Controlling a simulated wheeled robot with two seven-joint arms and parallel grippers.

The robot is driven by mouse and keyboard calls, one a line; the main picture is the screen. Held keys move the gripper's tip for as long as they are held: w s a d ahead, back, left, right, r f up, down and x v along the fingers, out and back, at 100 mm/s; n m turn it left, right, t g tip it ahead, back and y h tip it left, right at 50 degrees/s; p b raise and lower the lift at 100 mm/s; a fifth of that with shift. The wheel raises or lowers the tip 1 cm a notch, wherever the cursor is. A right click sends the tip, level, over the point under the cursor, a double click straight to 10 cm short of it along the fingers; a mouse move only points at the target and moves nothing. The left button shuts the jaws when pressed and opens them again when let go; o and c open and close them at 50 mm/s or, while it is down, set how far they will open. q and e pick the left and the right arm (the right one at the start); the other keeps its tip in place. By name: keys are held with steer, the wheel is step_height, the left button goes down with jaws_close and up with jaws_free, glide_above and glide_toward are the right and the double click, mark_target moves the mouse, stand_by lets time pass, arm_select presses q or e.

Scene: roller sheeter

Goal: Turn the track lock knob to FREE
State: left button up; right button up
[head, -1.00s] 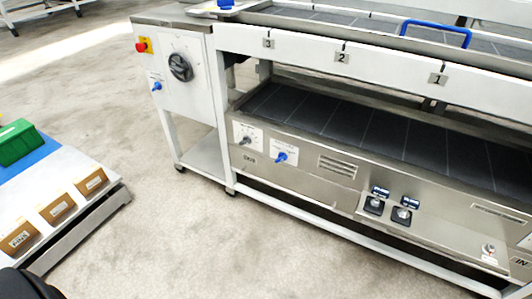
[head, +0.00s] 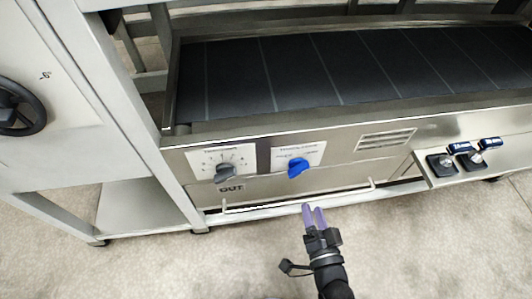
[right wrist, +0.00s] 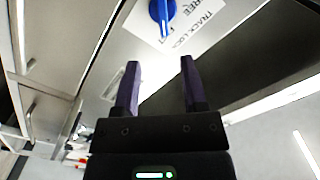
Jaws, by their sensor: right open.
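The blue track lock knob (head: 298,168) sits on a white label plate (head: 312,152) on the steel front panel below the dark belt. In the right wrist view the knob (right wrist: 163,12) is partly cut off at the top edge, beside the printed words FREE and TRACK LOCK. I cannot tell which marking it points to. My right gripper (head: 314,208), with purple fingers, is below and slightly right of the knob in the head view, apart from it. Its fingers (right wrist: 159,85) are open and empty. My left gripper is not in view.
A grey dial (head: 228,171) with a scale is left of the knob, above the word OUT. A rail or handle (head: 300,203) runs along the panel's lower edge. A vent (head: 386,140) and two black switches (head: 455,162) are to the right. A black handwheel (head: 18,108) is at far left.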

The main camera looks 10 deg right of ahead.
mark_target(301, 173)
steer(key=w+b, duration=0.1)
steer(key=w, duration=0.2)
steer(key=w+b, duration=0.1)
steer(key=w, duration=0.2)
steer(key=w+b, duration=0.1)
steer(key=w, duration=0.3)
steer(key=shift+a+b, duration=0.3)
steer(key=shift+w, duration=0.1)
steer(key=shift+r, duration=0.1)
steer(key=shift+c, duration=0.8)
steer(key=c, duration=0.5)
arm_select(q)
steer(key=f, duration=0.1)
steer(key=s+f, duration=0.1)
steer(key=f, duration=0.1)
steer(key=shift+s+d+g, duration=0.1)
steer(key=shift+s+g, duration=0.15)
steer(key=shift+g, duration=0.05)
arm_select(e)
jaws_close()
